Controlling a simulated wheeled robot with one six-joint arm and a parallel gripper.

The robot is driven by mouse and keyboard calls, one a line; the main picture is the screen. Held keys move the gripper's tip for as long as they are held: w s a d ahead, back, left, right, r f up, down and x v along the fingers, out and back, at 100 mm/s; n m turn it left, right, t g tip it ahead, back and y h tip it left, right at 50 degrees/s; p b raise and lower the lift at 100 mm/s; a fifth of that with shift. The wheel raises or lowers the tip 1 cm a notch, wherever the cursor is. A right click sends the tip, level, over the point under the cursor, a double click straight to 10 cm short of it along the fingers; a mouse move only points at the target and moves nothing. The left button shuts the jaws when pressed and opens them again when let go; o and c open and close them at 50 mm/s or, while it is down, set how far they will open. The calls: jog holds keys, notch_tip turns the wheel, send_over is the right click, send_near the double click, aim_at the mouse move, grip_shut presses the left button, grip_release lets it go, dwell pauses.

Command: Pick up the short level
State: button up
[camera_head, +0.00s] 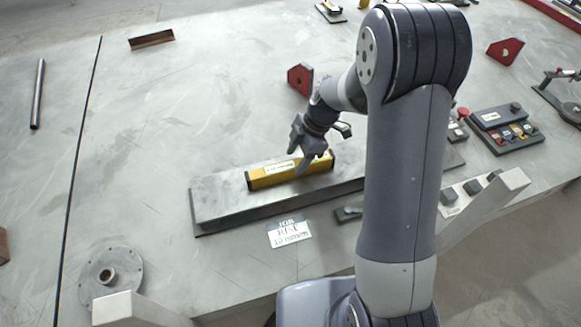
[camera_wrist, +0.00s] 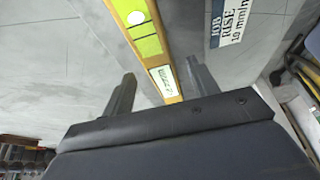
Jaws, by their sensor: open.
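The short level is a yellow bar (camera_head: 289,171) with dark ends and a pale label. It lies flat on a long grey metal plate (camera_head: 217,203) in the head view. My gripper (camera_head: 303,150) is just above the level, toward its right half. In the wrist view the level (camera_wrist: 139,27) runs up from between the two fingers, showing its green vial windows and label. My gripper (camera_wrist: 159,90) is open there, with one finger on each side of the level. The fingers do not visibly touch it. The level's near end is hidden behind my gripper body.
A card reading "JOB RISE" (camera_head: 289,232) lies in front of the plate. Red magnet squares (camera_head: 300,79) (camera_head: 505,51) stand behind. A round flange (camera_head: 110,278) is at the lower left. A dark tray with coloured pieces (camera_head: 506,130) sits at the right.

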aim_at(290, 164)
jog(key=p+x, duration=0.1)
jog(key=x, duration=0.3)
jog(key=shift+s+a+r+p, duration=0.1)
jog(key=shift+a+r+p, duration=0.15)
jog(key=shift+p, duration=0.1)
jog(key=shift+a+f, duration=0.2)
jog(key=shift+f, duration=0.5)
grip_shut()
